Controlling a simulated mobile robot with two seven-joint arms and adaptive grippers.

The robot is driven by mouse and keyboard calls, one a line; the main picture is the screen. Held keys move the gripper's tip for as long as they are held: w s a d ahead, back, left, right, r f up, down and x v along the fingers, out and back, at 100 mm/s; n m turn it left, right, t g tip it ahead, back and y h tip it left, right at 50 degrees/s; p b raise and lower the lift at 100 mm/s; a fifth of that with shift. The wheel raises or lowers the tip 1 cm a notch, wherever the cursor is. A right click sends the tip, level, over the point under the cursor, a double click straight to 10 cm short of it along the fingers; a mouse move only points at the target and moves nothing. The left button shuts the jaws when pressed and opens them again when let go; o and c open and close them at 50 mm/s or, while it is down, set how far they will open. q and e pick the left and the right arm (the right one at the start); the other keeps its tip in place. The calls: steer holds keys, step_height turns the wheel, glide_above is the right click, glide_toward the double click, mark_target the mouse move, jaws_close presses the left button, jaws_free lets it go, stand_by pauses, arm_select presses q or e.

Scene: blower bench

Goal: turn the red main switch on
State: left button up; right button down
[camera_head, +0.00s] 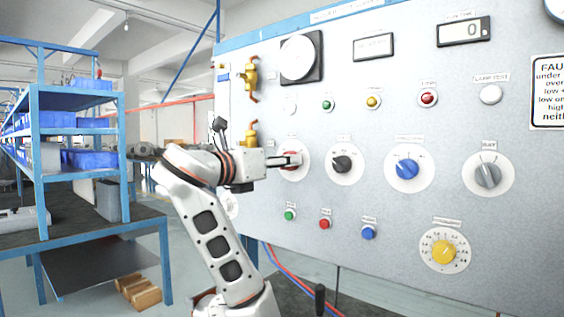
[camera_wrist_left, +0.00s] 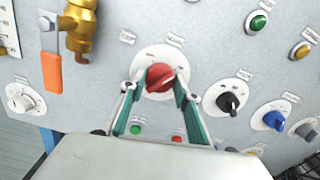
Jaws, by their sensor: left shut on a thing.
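The red main switch (camera_head: 291,158) is a red rotary knob on a round white plate, on the left part of the grey panel. In the left wrist view the red knob (camera_wrist_left: 160,76) is in the centre, with small labels above it that I cannot read surely. I cannot tell which position the knob points to. My left gripper (camera_head: 285,161) reaches it from the left. Its two green-edged fingers (camera_wrist_left: 157,90) stand on either side of the knob and are shut on it. In the head view the fingers partly hide the knob. My right gripper is not in view.
To the right are a black knob (camera_head: 343,163), a blue knob (camera_head: 407,168) and a grey knob (camera_head: 488,175). A yellow dial (camera_head: 444,251) is below. Green (camera_head: 290,215), red (camera_head: 325,223) and blue (camera_head: 369,233) buttons sit under the knobs. Brass valves (camera_head: 250,78) stand close above my wrist.

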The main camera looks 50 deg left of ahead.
arm_select(q)
steer(key=shift+m, duration=0.9)
steer(key=o, duration=1.1)
steer(key=shift+w, duration=0.1)
steer(key=s+d, duration=0.1)
steer(key=s, duration=1.1)
steer(key=shift+d, duration=0.2)
